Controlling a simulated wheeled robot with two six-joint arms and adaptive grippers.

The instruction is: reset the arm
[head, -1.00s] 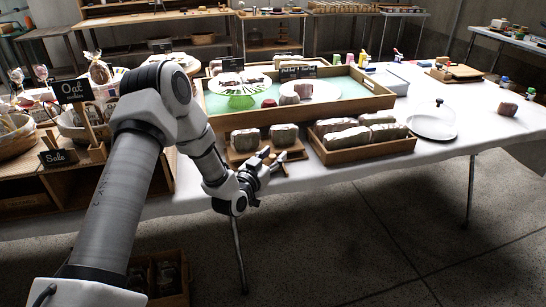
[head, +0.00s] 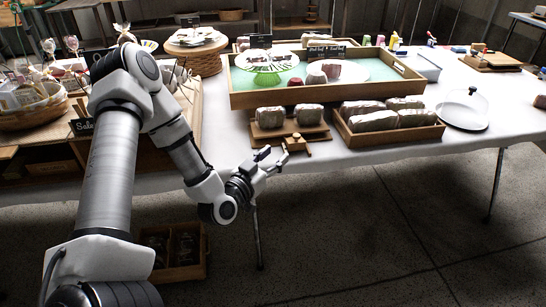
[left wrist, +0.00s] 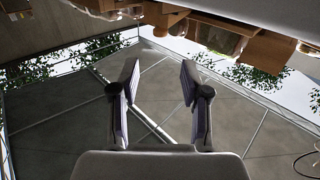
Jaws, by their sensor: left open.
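My left gripper (head: 268,160) is in front of the table's near edge in the head view, pointing right and slightly up. It is open, and nothing shows between its fingers. In the left wrist view its two fingers (left wrist: 158,85) stand wide apart with bare floor behind them. A small wooden board (head: 293,134) with two wrapped loaves lies on the table just beyond the fingertips. A small wooden piece (head: 297,144) at the board's front edge is close to the fingertips; I cannot tell whether they touch. My right gripper is not in view.
A wooden tray of wrapped loaves (head: 342,127) stands right of the board. A large green-lined tray (head: 400,92) is behind. A glass dome (head: 465,108) stands at right. A wooden crate (head: 190,262) sits on the floor.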

